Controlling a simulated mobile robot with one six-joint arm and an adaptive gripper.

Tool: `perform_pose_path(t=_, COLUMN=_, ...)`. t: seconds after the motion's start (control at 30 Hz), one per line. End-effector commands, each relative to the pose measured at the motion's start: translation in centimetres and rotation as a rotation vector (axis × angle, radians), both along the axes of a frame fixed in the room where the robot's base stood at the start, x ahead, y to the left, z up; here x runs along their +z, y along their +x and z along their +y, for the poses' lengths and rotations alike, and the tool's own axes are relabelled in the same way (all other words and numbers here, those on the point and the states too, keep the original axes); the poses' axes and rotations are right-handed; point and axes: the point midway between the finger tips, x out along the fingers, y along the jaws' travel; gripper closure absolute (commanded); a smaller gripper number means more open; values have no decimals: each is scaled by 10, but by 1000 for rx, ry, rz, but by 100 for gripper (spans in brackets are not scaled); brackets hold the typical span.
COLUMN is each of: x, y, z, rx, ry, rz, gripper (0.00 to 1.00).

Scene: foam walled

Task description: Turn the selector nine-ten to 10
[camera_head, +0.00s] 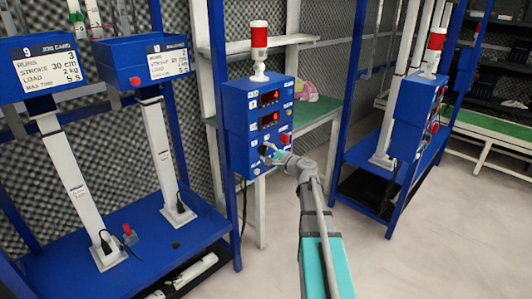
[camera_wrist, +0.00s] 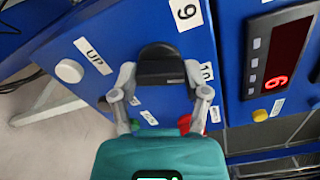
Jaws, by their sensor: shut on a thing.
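The selector (camera_wrist: 158,52) is a black knob on a blue control panel in the wrist view. My gripper (camera_wrist: 160,82) is shut on it, one finger on each side. A "9" label (camera_wrist: 186,13) is above and right of the knob, and a partly covered "10" label (camera_wrist: 206,72) is to its right. I cannot tell which number the knob points to. In the head view my gripper (camera_head: 268,152) is at the lower front of the blue control box (camera_head: 236,122), and the selector is too small to make out.
A white button (camera_wrist: 69,71) beside an "UP" label is left of the knob. A red digital display (camera_wrist: 277,52) and a yellow button (camera_wrist: 260,115) are on the right. A red-and-white beacon (camera_head: 259,45) tops the box.

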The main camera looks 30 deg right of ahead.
Motion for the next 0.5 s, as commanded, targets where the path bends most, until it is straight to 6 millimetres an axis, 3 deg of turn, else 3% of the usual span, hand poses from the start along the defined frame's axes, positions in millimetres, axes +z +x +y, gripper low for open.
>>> perform_pose_path(t=0.5, x=0, y=0, z=0, rx=-1, ry=182, rz=67, gripper=88)
